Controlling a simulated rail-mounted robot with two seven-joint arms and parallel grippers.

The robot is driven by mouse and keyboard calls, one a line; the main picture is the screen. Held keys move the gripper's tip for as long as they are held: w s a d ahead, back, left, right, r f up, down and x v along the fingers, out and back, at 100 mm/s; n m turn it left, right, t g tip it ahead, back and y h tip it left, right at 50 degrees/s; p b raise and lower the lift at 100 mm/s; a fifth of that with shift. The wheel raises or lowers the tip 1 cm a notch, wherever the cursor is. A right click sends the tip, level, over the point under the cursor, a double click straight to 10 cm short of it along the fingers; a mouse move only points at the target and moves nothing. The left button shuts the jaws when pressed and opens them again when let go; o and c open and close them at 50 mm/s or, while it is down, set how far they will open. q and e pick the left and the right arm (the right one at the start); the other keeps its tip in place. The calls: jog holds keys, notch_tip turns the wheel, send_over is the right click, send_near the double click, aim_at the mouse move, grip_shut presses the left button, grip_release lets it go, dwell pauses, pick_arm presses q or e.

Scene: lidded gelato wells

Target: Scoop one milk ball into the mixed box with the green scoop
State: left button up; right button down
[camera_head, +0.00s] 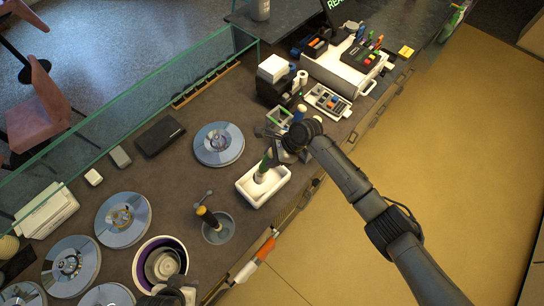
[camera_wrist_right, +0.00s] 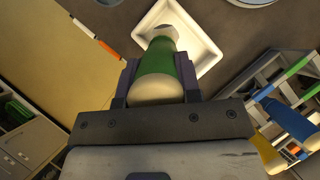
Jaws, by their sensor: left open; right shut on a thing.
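My right gripper (camera_head: 279,157) is shut on the green scoop's handle (camera_head: 265,164). In the right wrist view the green handle with its cream end (camera_wrist_right: 158,75) sits between the fingers (camera_wrist_right: 157,85). The scoop's far end points down into a white rectangular tray (camera_head: 280,188), also seen in the right wrist view (camera_wrist_right: 208,52); whether it touches the tray is unclear. My left gripper (camera_head: 174,292) is at the bottom edge by a purple-rimmed tub (camera_head: 139,270), partly cut off; its jaws are hard to make out. I cannot identify a milk ball or the mixed box.
Several round steel lids (camera_head: 219,144) cover wells along the counter. A brown-handled utensil (camera_head: 208,217) stands in a small round well (camera_head: 229,232). A glass guard (camera_head: 130,95) runs along the far side. A register and boxes (camera_head: 338,72) crowd the upper right.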

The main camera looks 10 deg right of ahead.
jog(key=d+f+y+b, duration=0.7)
jog(key=b, duration=0.2)
jog(key=shift+d+f, duration=0.15)
jog(key=shift+d, duration=0.25)
jog(key=shift+w, duration=0.1)
dwell(0.6)
dwell(0.7)
